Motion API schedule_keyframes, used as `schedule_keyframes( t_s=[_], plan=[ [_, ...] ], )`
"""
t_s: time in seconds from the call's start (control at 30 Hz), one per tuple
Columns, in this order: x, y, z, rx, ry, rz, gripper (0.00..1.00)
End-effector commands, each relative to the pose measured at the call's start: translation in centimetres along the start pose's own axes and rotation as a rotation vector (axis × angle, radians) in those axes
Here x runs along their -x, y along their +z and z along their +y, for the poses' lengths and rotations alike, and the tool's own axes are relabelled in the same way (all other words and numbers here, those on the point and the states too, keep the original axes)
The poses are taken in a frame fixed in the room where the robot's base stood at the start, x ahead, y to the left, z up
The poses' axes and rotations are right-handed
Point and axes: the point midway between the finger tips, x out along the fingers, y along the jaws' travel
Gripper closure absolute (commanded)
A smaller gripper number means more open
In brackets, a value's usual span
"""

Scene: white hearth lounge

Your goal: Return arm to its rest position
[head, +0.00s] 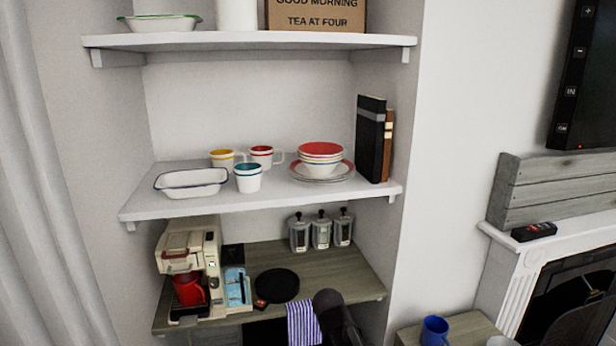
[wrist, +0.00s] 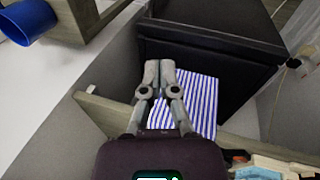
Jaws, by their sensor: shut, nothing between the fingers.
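My gripper (wrist: 159,66) is in the middle of the wrist view, its two fingers together with nothing between them. A blue-and-white striped cloth (wrist: 203,98) lies behind and to the right of the fingers in that view; I cannot tell whether they touch it. The cloth (head: 302,323) also shows in the head view, hanging at the front edge of the lowest shelf (head: 330,268). A dark part of my arm stands just right of it there, and the fingers are not visible in that view.
A coffee machine (head: 188,262) with a red cup, a black round mat (head: 277,285) and several jars stand on the lowest shelf. The middle shelf (head: 250,203) above holds dishes and books. A blue mug (head: 434,331) stands on a wooden table (head: 470,326) at right.

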Motion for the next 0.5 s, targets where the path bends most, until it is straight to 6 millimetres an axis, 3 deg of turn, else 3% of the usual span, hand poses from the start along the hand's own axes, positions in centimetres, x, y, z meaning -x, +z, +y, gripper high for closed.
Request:
schedule_keyframes(
  t_s=[0.03, 0.2, 0.5],
  plan=[
    [0.4, 1.4, 1.0, -0.039, -0.027, -0.015, 1.0],
    [0.7, 4.9, 3.1, -0.162, -0.123, -0.06, 1.0],
    [1.5, 9.0, 5.2, -0.317, -0.25, -0.11, 1.0]
  ],
)
